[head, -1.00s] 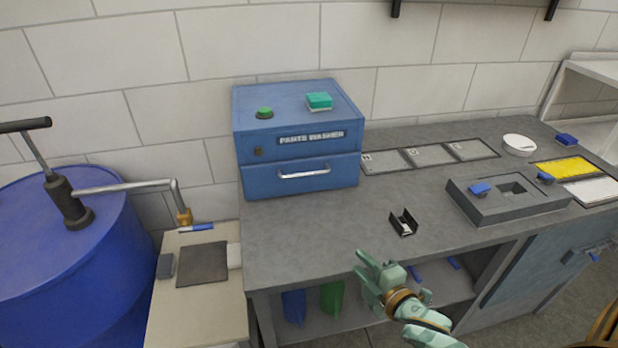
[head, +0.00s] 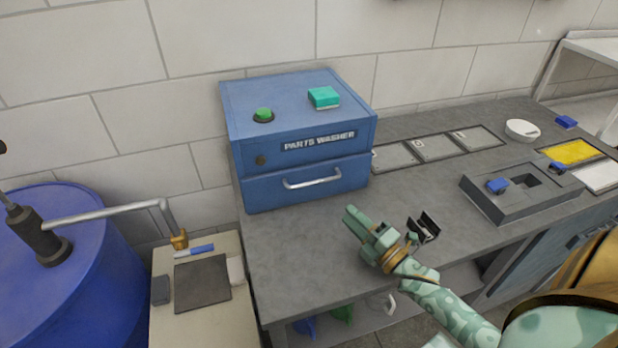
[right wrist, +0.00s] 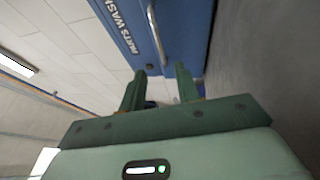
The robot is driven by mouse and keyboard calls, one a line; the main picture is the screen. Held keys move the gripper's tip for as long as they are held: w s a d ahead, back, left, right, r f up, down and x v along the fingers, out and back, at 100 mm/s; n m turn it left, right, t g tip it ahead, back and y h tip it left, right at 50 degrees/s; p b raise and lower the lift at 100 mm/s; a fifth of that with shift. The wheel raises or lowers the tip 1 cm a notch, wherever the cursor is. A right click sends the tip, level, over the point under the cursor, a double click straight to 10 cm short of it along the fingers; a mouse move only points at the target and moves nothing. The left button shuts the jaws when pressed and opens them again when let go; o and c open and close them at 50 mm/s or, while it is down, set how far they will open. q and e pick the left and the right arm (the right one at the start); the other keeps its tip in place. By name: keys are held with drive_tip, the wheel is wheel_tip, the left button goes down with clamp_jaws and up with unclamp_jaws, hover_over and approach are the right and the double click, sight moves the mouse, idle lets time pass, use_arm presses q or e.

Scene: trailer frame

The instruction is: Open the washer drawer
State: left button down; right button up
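The blue parts washer (head: 300,130) stands on the grey bench against the tiled wall. Its lower drawer (head: 265,193) is closed and has a silver bar handle (head: 312,180). My right gripper (head: 352,220) is over the bench, in front of and below the drawer, apart from the handle. In the right wrist view its two fingers (right wrist: 158,80) are spread with nothing seen between them, pointing toward the washer; the handle (right wrist: 155,35) shows beyond the tips. My left gripper is in neither current view.
A green button (head: 263,114) and a teal block (head: 324,97) are on the washer top. A small black holder (head: 423,228) sits close to the right gripper. A grey fixture block (head: 490,205) stands farther right. A blue drum (head: 60,270) is at left.

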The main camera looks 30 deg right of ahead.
drive_tip(key=x, duration=1.2)
drive_tip(key=shift+b, duration=0.3)
clamp_jaws()
